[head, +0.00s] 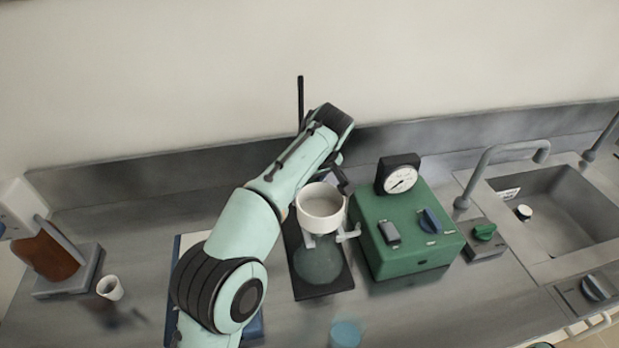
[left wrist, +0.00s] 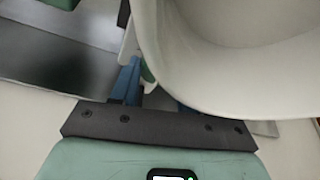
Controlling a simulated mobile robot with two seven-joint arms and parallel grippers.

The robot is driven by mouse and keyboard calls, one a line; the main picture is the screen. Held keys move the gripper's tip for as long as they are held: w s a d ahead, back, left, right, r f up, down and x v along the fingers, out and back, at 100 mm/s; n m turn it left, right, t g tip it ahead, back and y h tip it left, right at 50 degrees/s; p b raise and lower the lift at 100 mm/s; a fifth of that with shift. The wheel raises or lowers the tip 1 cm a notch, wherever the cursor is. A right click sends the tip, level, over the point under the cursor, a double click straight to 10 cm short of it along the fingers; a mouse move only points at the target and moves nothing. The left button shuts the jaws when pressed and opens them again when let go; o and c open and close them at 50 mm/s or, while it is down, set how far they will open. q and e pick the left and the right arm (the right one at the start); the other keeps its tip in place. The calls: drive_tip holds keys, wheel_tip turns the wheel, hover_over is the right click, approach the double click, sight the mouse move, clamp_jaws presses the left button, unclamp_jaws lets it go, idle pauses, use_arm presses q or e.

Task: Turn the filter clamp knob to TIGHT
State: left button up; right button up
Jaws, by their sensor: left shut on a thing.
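A white filter funnel (head: 321,222) sits above a clear flask (head: 318,262) on a black stand base (head: 330,288) with an upright rod (head: 301,100). My left arm reaches across to the stand, and my left gripper (head: 343,182) is behind the funnel's right rim. In the left wrist view its blue fingers (left wrist: 155,88) are shut around the filter clamp knob, which is mostly hidden by the fingers and the funnel. The funnel's pale wall (left wrist: 235,60) fills the upper right there. The knob's setting cannot be read. My right gripper is out of view.
A green pump box (head: 405,262) with a gauge (head: 400,178) and a blue knob (head: 431,220) stands close right of the stand. A sink (head: 560,205) with a tap (head: 490,160) is farther right.

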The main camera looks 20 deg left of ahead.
use_arm(q)
drive_tip(key=m+t+h, duration=0.1)
drive_tip(key=m, duration=0.3)
drive_tip(key=shift+a, duration=0.15)
drive_tip(key=shift+m+t+h+p, duration=0.3)
drive_tip(key=shift+m+h+p, duration=0.55)
drive_tip(key=shift+m, duration=1.15)
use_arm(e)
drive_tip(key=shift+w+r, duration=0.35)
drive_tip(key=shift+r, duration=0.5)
use_arm(q)
drive_tip(key=o, duration=1.1)
drive_tip(key=shift+c, duration=0.2)
drive_tip(key=v, duration=0.7)
drive_tip(key=shift+r+p, duration=0.3)
drive_tip(key=shift+p, duration=0.1)
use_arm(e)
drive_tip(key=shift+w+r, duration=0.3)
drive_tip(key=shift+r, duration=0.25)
use_arm(q)
drive_tip(key=shift+s, duration=0.1)
